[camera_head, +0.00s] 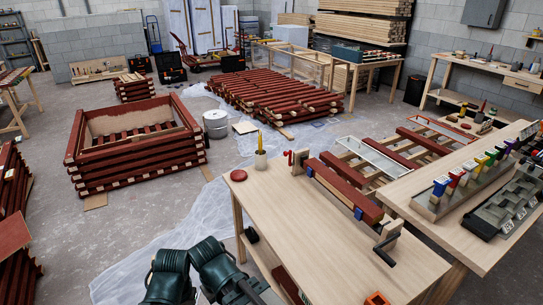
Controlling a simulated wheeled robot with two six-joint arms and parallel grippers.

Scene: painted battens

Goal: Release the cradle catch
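A wooden cradle stands on the near workbench (290,221). A dark red batten (343,187) lies along it between two pale wooden end blocks, the far one (302,158) and the near one (389,236). Blue brackets (358,213) sit at the batten's side. A small red part (290,158) stands beside the far block, and a black crank-like lever (385,252) is at the near block. I cannot tell which of these is the catch, or whether it is engaged. Dark green links of my own arms show at the bottom edge; neither gripper is visible.
A red disc (238,175) and a yellow-topped pot (261,158) stand at the bench's far left. An orange item (377,298) lies near its front edge. The bench's left half is mostly clear.

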